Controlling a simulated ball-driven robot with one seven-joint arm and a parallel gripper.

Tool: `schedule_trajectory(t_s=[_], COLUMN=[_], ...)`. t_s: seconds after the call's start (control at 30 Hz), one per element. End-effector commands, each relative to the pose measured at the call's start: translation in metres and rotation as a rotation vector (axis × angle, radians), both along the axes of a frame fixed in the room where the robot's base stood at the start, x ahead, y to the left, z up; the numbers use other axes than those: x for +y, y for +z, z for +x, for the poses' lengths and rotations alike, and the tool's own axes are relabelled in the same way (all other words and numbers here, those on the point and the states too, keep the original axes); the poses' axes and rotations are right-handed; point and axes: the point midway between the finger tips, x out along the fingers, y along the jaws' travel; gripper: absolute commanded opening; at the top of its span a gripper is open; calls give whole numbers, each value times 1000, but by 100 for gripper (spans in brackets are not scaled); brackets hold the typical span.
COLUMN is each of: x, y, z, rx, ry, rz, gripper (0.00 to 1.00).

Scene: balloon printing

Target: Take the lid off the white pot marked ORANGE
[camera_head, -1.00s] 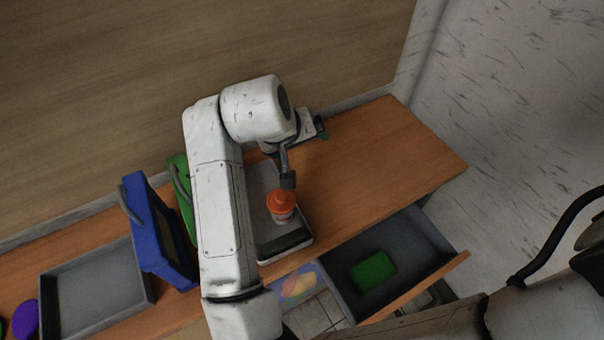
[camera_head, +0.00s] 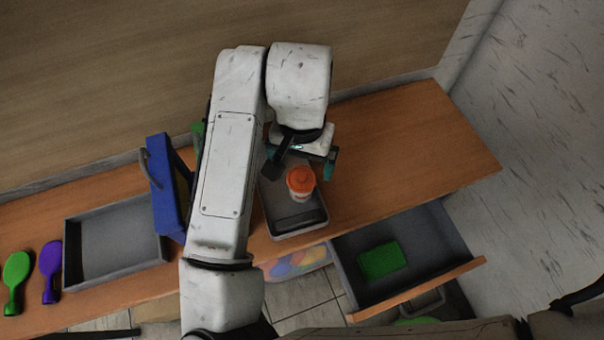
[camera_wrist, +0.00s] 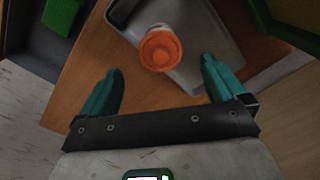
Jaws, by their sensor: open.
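The white pot (camera_head: 299,195) with an orange lid (camera_head: 301,179) stands upright on a grey tray (camera_head: 296,226) on the wooden counter. Its marking is not readable here. In the wrist view the orange lid (camera_wrist: 160,50) is ahead of my gripper (camera_wrist: 163,88), roughly centred between the two teal fingers and beyond their tips. My gripper is open and empty. In the head view my gripper (camera_head: 302,168) is above and just behind the pot, its fingers apart.
An open drawer (camera_head: 432,228) at the front right holds a green block (camera_head: 381,260). A blue upright object (camera_head: 167,190) stands left of my arm. An empty grey tray (camera_head: 113,242), a purple paddle (camera_head: 50,270) and a green paddle (camera_head: 16,278) lie further left. The counter's right side is clear.

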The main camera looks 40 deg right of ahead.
Motion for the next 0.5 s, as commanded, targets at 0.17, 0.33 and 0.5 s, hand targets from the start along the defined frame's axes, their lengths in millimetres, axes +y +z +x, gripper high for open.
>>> schedule_trajectory(t_s=[0.17, 0.33, 0.5], x=[-1, -1, -1], y=[-23, -42, -46], z=[1, 2, 2], rx=[4, 2, 1], ry=[3, 2, 1], rz=[-1, 0, -1], gripper=[97, 97, 97])
